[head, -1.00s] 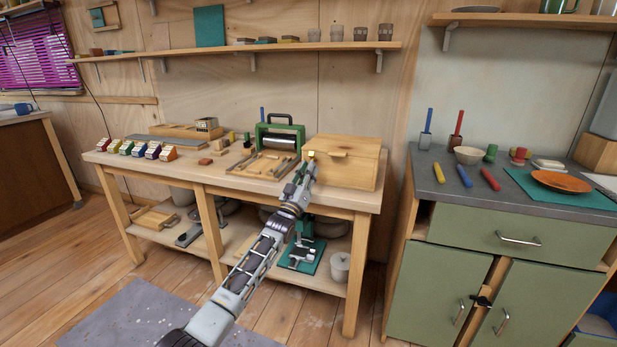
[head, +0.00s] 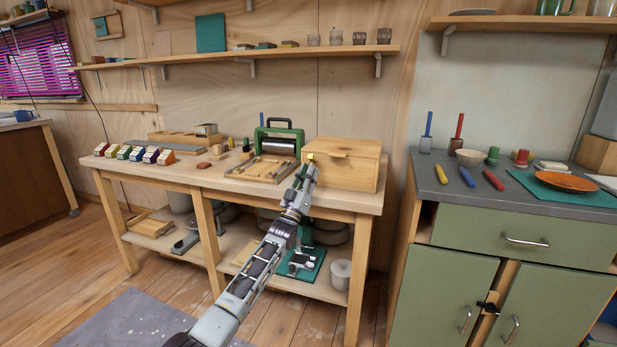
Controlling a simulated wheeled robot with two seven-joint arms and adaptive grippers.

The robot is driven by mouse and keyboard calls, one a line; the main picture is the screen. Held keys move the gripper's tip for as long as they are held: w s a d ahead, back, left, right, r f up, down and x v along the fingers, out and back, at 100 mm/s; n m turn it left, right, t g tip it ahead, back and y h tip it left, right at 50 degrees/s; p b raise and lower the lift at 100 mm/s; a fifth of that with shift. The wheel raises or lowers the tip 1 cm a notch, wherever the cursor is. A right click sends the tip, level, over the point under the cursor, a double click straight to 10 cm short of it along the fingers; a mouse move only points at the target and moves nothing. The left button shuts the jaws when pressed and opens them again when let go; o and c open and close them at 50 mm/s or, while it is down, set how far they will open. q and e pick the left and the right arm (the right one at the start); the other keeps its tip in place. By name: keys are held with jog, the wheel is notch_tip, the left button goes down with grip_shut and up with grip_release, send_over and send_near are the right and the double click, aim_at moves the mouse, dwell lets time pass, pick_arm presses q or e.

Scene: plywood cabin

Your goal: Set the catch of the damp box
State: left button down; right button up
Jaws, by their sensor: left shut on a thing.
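The damp box (head: 345,172), a pale wooden box with a closed lid, stands at the right end of the workbench. A small yellow catch (head: 311,157) shows at its left front edge. My left gripper (head: 307,171) is at that corner, its fingertips at or just below the catch. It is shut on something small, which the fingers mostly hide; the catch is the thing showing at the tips. My right gripper is not in view.
A green-framed roller press (head: 279,140) stands left of the box, with a wooden tray (head: 262,170) before it. Several small coloured house-shaped blocks (head: 137,154) line the bench's left end. A grey counter (head: 450,190) with tools is to the right.

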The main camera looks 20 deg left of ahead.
pick_arm(q)
jog(key=c, duration=1.3)
grip_release()
jog(key=shift+c, duration=0.2)
jog(key=v, duration=1.2)
